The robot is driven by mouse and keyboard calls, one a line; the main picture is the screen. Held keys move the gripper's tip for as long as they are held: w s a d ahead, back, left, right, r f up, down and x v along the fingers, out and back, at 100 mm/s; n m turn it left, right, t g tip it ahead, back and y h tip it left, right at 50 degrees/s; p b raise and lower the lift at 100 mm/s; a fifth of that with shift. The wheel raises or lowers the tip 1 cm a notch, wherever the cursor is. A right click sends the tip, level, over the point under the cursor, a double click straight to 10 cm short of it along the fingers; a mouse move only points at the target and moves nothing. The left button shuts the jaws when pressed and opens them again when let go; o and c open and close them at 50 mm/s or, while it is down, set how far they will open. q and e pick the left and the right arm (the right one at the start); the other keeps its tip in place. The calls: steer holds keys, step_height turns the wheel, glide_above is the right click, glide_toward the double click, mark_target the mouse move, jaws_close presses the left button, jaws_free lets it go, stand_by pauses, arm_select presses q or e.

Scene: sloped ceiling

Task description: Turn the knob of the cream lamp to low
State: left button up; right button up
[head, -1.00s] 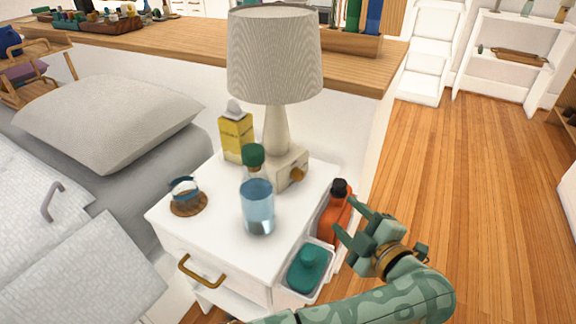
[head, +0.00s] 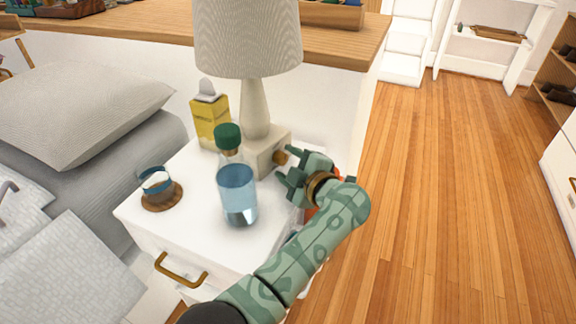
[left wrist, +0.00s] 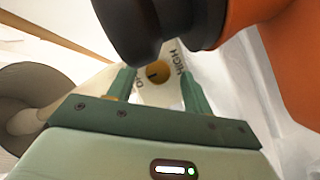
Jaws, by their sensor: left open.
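The cream lamp (head: 255,110) stands upright on the white nightstand, with a pleated shade and a square base. Its round brass knob (head: 279,157) is on the base face toward my left gripper (head: 283,163). The gripper is open and empty, its fingertips close to the knob. In the left wrist view, the knob (left wrist: 157,72) shows between the two fingers (left wrist: 158,88), with a dark mark on it. I cannot tell whether a finger touches the knob. My right gripper is out of view.
A blue water bottle (head: 237,190), a cup on a coaster (head: 162,202) and a yellow carton (head: 210,128) stand on the nightstand (head: 190,235). Wooden floor lies right.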

arm_select(q)
steer(key=shift+w+a, duration=0.2)
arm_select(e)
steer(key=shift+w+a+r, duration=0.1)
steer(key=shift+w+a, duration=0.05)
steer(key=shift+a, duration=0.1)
arm_select(q)
steer(key=c, duration=1)
steer(key=shift+o, duration=0.2)
steer(key=shift+r, duration=0.15)
